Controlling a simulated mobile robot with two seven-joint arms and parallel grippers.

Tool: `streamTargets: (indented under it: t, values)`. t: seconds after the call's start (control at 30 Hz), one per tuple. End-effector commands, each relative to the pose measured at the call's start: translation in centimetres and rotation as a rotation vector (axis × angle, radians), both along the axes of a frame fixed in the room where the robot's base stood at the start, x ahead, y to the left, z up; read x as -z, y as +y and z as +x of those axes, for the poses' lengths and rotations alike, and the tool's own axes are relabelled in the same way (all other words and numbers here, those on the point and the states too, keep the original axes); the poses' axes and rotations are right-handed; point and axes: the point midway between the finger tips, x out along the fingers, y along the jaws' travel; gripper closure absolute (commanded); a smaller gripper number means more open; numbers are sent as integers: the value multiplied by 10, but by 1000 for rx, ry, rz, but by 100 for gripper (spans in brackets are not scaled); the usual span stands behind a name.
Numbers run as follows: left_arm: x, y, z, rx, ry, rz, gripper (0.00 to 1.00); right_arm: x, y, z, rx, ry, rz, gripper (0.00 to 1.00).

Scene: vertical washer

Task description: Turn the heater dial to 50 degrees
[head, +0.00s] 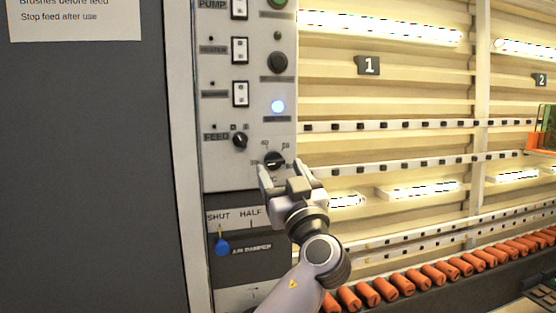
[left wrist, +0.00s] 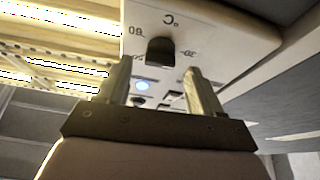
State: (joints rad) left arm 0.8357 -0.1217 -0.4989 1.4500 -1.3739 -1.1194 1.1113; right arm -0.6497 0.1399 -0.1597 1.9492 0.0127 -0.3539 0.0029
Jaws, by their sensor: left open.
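The heater dial (head: 274,159) is a black round knob low on the pale control panel (head: 222,172), with a degree scale around it. Its pointer setting is too small to read surely. In the left wrist view the dial (left wrist: 160,52) shows as a dark block near a "60" mark and a "°C" label. My left gripper (head: 284,168) is open just in front of and below the dial. In the wrist view the fingers (left wrist: 158,80) stand apart, with the dial beyond and between their tips; contact cannot be told. My right gripper is not in view.
The feed knob (head: 240,140) is up and left of the dial. A lit blue button (head: 278,107) is above it. The air damper's blue handle (head: 222,247) is below left. Orange rollers (head: 433,275) run along the lower right. A dark wall fills the left.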

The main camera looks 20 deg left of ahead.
Motion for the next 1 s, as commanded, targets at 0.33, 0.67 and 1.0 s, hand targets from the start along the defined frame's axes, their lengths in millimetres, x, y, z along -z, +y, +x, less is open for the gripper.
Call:
streamTargets:
  t: [0.33, 0.67, 1.0]
  values:
    - [-10, 15, 21, 1, 2, 0, 34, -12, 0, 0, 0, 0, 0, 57]
    - [-9, 15, 21, 2, 2, 0, 80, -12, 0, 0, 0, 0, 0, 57]
    - [-8, 15, 20, 2, 16, 19, 90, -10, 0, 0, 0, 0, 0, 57]
